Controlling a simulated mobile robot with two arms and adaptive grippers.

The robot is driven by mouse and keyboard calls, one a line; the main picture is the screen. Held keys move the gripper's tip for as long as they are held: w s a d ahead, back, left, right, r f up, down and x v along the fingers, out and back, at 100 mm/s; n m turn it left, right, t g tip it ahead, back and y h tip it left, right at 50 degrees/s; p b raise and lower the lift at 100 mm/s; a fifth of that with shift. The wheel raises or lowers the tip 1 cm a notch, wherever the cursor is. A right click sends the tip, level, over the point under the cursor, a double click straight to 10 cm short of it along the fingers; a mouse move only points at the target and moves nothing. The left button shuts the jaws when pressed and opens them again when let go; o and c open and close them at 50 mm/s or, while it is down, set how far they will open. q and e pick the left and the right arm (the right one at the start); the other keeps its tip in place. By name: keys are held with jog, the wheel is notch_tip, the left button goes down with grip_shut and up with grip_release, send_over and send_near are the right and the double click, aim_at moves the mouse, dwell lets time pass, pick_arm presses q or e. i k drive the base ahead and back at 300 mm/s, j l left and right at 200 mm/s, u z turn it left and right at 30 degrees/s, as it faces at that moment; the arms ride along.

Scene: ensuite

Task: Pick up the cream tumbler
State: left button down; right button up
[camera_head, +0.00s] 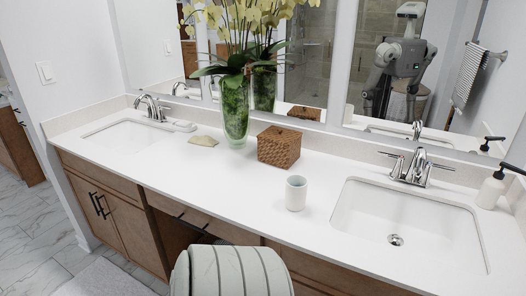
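The cream tumbler (296,193) stands upright on the white countertop (255,203), left of the right-hand sink and in front of a brown woven box. It looks like a plain pale cup with an open top, and nothing touches it. Neither of my grippers is clearly visible in the head view. My own body shows only as a reflection in the mirror, where the grippers are too small to make out.
A woven box (279,147) and a green glass vase (235,110) with flowers stand behind the tumbler. The right sink (405,225) has a chrome faucet (416,168); a soap dispenser (491,188) is beyond it. A striped chair back (230,271) stands at the counter's front edge.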

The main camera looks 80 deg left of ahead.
aim_at(296, 193)
jog(key=u, duration=2.15)
jog(key=i+l+u, duration=0.1)
jog(key=l+u, duration=0.75)
